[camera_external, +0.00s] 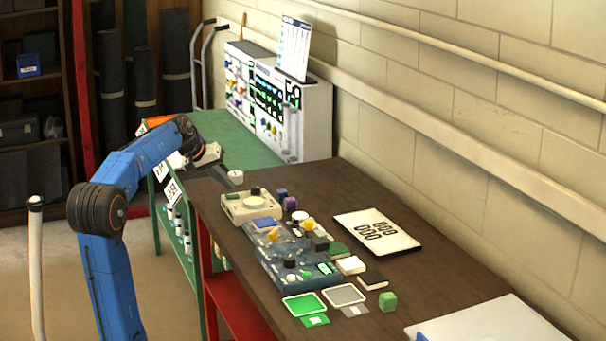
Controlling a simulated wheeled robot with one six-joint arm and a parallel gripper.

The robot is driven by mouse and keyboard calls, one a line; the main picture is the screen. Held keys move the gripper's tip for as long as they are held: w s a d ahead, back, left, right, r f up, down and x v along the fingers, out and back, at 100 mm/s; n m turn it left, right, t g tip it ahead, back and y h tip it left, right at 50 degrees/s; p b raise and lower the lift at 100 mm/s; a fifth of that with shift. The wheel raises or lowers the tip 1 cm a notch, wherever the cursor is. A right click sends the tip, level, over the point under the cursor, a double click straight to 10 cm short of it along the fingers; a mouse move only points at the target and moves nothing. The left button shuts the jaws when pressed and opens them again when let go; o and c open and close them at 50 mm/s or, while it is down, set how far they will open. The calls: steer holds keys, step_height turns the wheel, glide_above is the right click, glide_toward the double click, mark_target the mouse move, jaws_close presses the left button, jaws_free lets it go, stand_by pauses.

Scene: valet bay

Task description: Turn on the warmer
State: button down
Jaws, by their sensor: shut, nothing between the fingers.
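My blue arm reaches from the lower left over the near end of the green bench. My gripper (210,158) is shut and empty, above the edge where the green bench meets the brown table. A beige box with a pale round top and a dark knob (246,209) stands on the brown table, to the right of and below my gripper in the picture. It may be the warmer, but I cannot tell for sure. The switch setting is too small to read.
Grey-blue boxes with yellow and black knobs (290,262) stand beside the beige box. A number plate (377,232), green and grey trays (304,304) and small blocks lie nearby. A white panel unit (290,110) stands on the green bench (230,138).

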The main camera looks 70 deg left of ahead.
mark_target(228, 196)
steer(key=shift+s+f, duration=0.1)
steer(key=shift+f, duration=0.6)
stand_by(1.2)
steer(key=shift+r, duration=0.15)
steer(key=shift+r, duration=0.55)
stand_by(0.3)
steer(key=shift+w+r, duration=0.2)
steer(key=shift+r, duration=1.05)
steer(key=shift+w+r, duration=0.2)
steer(key=shift+r, duration=1.05)
steer(key=shift+d, duration=0.1)
